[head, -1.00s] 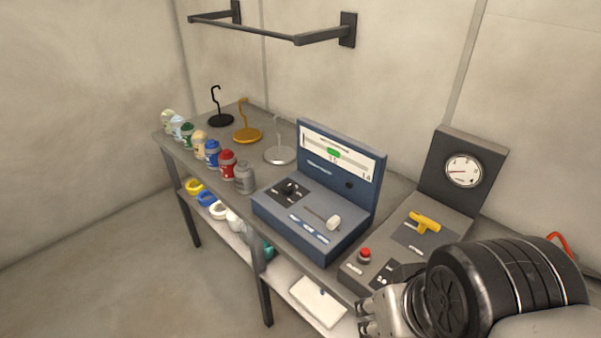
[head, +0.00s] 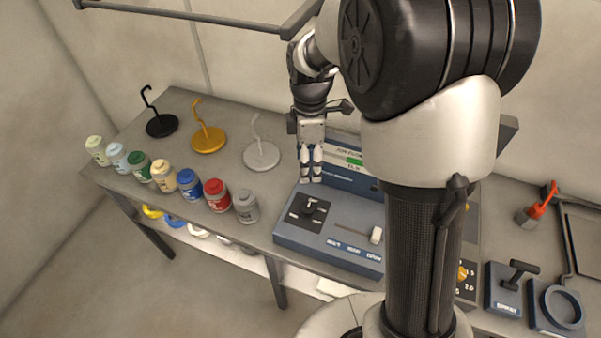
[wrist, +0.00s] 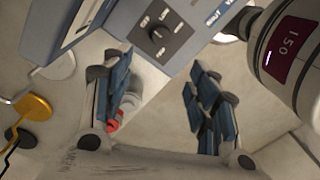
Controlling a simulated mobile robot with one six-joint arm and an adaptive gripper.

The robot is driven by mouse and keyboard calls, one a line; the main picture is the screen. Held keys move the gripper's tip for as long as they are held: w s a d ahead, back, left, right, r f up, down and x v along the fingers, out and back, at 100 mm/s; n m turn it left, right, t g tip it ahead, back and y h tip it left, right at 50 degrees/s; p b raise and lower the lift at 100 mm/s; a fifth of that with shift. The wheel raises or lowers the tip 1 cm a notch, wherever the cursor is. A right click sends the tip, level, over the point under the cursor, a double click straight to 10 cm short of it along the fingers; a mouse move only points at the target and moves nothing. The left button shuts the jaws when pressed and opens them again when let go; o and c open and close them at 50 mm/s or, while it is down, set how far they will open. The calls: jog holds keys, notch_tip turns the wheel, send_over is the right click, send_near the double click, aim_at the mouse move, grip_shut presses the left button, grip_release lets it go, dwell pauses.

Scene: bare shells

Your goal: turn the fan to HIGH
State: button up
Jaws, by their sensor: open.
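The blue console (head: 340,225) stands on the bench with a black rotary knob (head: 309,207) on a dark plate at its left. In the wrist view the knob (wrist: 157,33) shows at the top centre, with small white labels around it. The labels are too small to read surely, and I cannot tell which one the knob points to. My gripper (head: 311,177) points down above the back left part of the console, just behind the knob in the picture. In the wrist view my gripper (wrist: 158,72) has its blue-padded fingers apart, with nothing between them, clear of the knob.
A white slider (head: 376,235) sits on the console's right, and its upright panel (head: 352,180) stands behind. Several paint jars line the bench's left front, including a grey jar (head: 246,206). A silver hook stand (head: 262,155) is left of my gripper.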

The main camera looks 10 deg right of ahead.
aim_at(309, 207)
jog(key=f+b, duration=0.1)
jog(key=f, duration=0.4)
jog(key=s+f+b, duration=0.1)
jog(key=f, duration=0.5)
jog(key=f+b, duration=0.1)
jog(key=f, duration=0.5)
jog(key=shift+s+f, duration=0.1)
jog(key=shift+s, duration=0.05)
jog(key=c, duration=1.1)
jog(key=shift+o, duration=0.2)
